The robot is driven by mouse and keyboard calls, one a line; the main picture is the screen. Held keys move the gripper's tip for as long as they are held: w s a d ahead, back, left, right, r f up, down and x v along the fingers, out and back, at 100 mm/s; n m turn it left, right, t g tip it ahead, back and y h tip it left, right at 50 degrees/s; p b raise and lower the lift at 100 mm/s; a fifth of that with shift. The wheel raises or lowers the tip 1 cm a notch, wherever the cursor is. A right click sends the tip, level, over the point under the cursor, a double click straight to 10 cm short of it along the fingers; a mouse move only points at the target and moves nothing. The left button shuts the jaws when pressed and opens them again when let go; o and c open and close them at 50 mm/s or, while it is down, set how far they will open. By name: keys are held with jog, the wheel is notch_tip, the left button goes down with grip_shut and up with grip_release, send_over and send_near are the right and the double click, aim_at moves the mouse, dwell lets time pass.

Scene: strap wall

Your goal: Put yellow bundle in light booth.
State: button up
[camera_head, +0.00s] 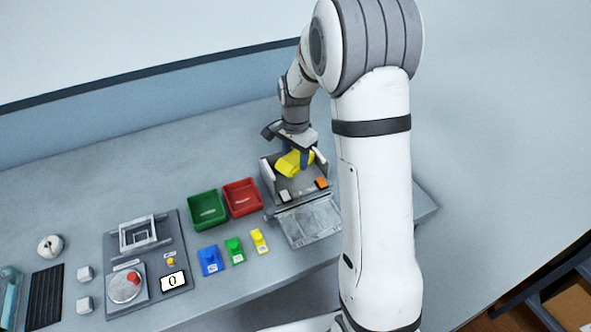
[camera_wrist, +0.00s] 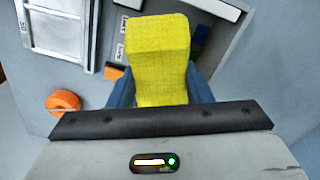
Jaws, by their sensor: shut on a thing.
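The yellow bundle (camera_head: 291,163) is held between the blue fingers of my gripper (camera_head: 297,157). In the wrist view the bundle (camera_wrist: 157,60) fills the space between the fingers (camera_wrist: 157,90). The grey box with its flap folded down at the front, which looks like the light booth (camera_head: 268,184), is right under and around the bundle in the head view. The bundle shows at the back part of its opening. I cannot tell whether it touches the booth floor.
A small white block (camera_head: 285,196) and an orange block (camera_head: 321,183) are at the booth's front. Green (camera_head: 207,210) and red (camera_head: 242,197) bins stand to its left. Small blue (camera_head: 210,260), green (camera_head: 234,250) and yellow (camera_head: 259,241) items are in front of them. An orange round thing (camera_wrist: 63,102) shows in the wrist view.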

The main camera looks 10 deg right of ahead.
aim_at(296, 169)
jog(key=shift+f, duration=2.3)
jog(key=shift+f, duration=0.2)
jog(key=o, duration=1)
jog(key=shift+r, duration=0.1)
